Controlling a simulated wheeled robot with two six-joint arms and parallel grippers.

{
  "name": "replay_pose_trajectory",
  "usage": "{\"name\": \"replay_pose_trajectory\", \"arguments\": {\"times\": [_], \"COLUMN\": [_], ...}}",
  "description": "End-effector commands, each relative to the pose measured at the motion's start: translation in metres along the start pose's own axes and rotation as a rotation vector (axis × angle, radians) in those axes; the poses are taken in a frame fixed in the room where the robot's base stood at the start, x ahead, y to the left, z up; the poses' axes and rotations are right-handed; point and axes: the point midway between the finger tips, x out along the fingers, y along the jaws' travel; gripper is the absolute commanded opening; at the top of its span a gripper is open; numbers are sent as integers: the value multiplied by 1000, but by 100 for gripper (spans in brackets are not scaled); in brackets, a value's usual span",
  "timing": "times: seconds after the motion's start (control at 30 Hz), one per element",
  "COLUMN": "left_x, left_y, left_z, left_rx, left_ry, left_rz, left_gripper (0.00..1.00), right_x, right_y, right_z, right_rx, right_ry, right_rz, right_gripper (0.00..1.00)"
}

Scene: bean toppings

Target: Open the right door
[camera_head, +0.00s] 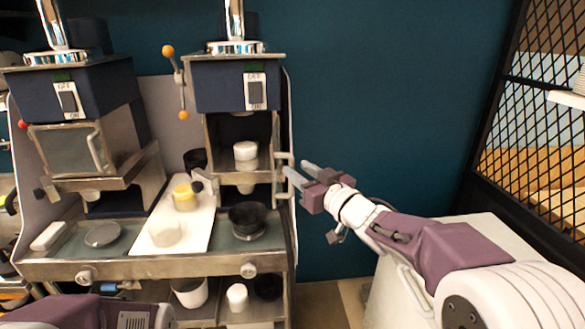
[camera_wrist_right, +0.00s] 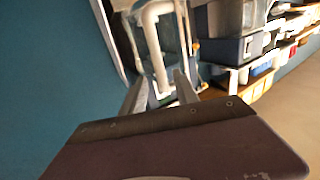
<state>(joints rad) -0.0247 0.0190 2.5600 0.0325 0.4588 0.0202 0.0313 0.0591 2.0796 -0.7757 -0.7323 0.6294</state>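The right door (camera_head: 277,145) is on the right machine (camera_head: 222,87). It stands swung open and is seen nearly edge-on at the compartment's right side. Its light metal handle (camera_head: 284,180) sticks out to the right and also shows in the right wrist view (camera_wrist_right: 153,42). My right gripper (camera_head: 298,172) is open beside the handle, with its fingers pointing left. In the right wrist view, the handle's lower end appears between or just beyond the fingertips (camera_wrist_right: 160,82); I cannot tell whether they touch it. My left gripper is out of view.
A white cup (camera_head: 246,151) stands inside the open compartment. The left machine's door (camera_head: 70,148) is closed. A black mesh partition (camera_head: 530,110) stands at right.

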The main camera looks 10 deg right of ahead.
Motion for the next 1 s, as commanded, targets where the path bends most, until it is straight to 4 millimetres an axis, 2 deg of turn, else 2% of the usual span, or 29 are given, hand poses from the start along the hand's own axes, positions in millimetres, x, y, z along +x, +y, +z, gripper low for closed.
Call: {"name": "replay_pose_trajectory", "arguments": {"times": [0.1, 0.27, 0.6, 0.67, 0.73, 0.77, 0.83, 0.87, 0.9, 0.93, 1.0], "left_x": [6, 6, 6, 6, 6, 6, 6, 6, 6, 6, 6], "left_y": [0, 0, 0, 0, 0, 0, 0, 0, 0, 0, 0], "left_z": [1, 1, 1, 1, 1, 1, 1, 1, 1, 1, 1], "left_rx": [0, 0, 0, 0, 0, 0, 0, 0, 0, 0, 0], "left_ry": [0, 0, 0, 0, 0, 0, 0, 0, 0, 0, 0], "left_rz": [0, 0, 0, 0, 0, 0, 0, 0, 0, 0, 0], "left_gripper": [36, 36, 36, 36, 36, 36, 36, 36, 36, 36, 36], "right_x": [-27, -49, -52, -49, -43, -44, -53, -62, -78, -92, -131], "right_y": [1, 1, 0, -8, -20, -13, 6, 14, 21, 24, 24], "right_z": [1, 0, 0, 4, 32, 51, 105, 131, 165, 190, 242], "right_rx": [-1, -1, 1, 5, 74, 120, 189, 212, 237, 254, 289], "right_ry": [2, 2, 1, -6, -57, -101, -249, -326, -435, -522, -727], "right_rz": [4, 2, -1, -21, -31, 15, 150, 209, 281, 328, 411], "right_gripper": [36, 36, 36, 36, 36, 36, 36, 36, 36, 36, 36]}}
